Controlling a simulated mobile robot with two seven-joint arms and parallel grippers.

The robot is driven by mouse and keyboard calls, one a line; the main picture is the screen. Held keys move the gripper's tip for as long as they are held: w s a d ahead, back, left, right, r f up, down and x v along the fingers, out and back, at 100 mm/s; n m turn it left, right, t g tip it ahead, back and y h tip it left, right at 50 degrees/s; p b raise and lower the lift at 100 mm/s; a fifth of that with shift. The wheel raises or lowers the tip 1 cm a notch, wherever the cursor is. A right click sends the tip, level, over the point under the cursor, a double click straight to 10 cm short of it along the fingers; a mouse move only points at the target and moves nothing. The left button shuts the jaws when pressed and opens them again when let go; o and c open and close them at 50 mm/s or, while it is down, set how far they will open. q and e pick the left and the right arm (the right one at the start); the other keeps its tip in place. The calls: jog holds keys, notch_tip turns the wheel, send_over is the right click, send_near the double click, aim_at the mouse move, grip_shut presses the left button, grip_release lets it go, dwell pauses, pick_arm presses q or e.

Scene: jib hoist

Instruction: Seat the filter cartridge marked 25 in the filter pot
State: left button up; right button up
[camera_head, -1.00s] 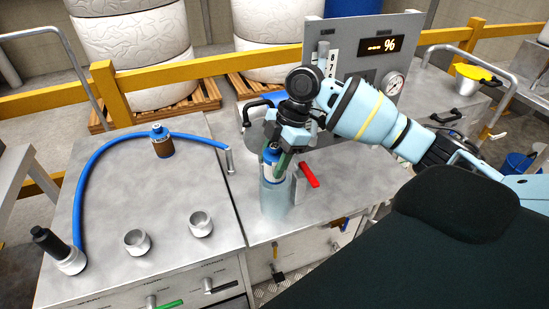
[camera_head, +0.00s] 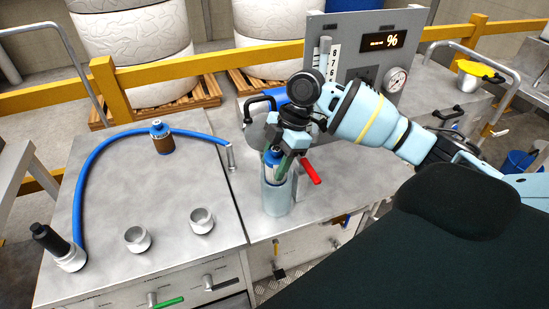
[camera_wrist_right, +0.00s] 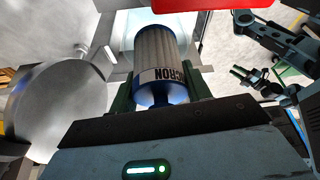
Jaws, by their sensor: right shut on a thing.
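My right gripper (camera_head: 282,156) is shut on a filter cartridge (camera_head: 272,161) with a blue cap and a pale body. The cartridge is upright, its lower part inside the clear filter pot (camera_head: 277,198) on the right bench. Whether it touches the pot's bottom cannot be seen. In the right wrist view the fingers grip the blue end of the cartridge (camera_wrist_right: 160,52), whose pleated pale body bears lettering ending in "CRON"; no number is readable. Another cartridge (camera_head: 162,140), brown with a blue cap, stands on the left bench.
A red handle (camera_head: 310,172) sticks out just right of the pot. A grey panel (camera_head: 345,62) with gauge and display stands behind. A blue hose (camera_head: 85,180) arcs over the left bench, with two small metal cups (camera_head: 202,221) near its front.

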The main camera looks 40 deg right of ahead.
jog(key=shift+f, duration=0.9)
jog(key=o, duration=1.1)
jog(key=shift+c, duration=0.2)
pick_arm(q)
jog(key=shift+s+f, duration=0.15)
jog(key=shift+f, duration=0.15)
pick_arm(e)
jog(key=shift+f, duration=0.15)
jog(key=shift+s+f, duration=0.1)
pick_arm(q)
jog(key=shift+s, duration=0.1)
pick_arm(e)
jog(key=v, duration=0.8)
jog(key=shift+w+r, duration=0.25)
pick_arm(q)
jog(key=shift+s, duration=0.1)
pick_arm(e)
jog(key=shift+f, duration=0.1)
